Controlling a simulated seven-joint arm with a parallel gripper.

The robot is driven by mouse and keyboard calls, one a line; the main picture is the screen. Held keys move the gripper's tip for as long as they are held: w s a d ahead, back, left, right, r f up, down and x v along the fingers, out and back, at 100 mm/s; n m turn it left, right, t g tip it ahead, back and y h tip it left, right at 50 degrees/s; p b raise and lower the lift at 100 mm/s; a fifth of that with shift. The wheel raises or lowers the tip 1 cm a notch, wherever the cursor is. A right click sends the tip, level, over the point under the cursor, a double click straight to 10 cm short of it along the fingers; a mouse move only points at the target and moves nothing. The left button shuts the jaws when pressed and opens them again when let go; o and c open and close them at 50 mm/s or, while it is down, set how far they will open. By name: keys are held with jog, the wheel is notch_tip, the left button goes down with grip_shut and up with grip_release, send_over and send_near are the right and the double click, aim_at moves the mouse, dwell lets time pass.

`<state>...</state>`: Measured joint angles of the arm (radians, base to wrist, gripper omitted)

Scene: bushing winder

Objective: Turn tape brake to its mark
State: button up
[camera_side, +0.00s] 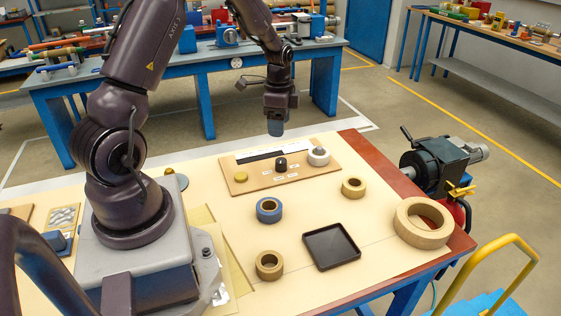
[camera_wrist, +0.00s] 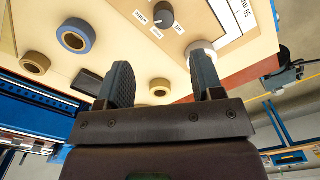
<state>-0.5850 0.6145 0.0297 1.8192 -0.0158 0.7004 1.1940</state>
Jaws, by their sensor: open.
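A black round knob (camera_side: 281,164) stands on a tan wooden panel (camera_side: 240,187), with small white labels in front of it. My gripper (camera_side: 276,130) hangs above the panel's far edge, touching nothing. Its fingers (camera_wrist: 160,75) are apart and empty.
A white scale strip (camera_side: 270,153) lies along the panel's back. Nearby are a blue tape roll (camera_side: 269,210), tan rolls (camera_side: 269,265) and (camera_side: 353,187), a large tan ring (camera_side: 422,222) and a black tray (camera_side: 331,247). A dark motor unit (camera_side: 437,165) is at the right edge.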

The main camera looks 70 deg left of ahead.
aim_at(281, 160)
jog(key=shift+m, duration=0.8)
jog(key=f, duration=1.2)
jog(key=shift+w+a+f, duration=0.2)
jog(key=shift+w+f, duration=0.1)
jog(key=shift+f, duration=0.05)
jog(key=c, duration=0.9)
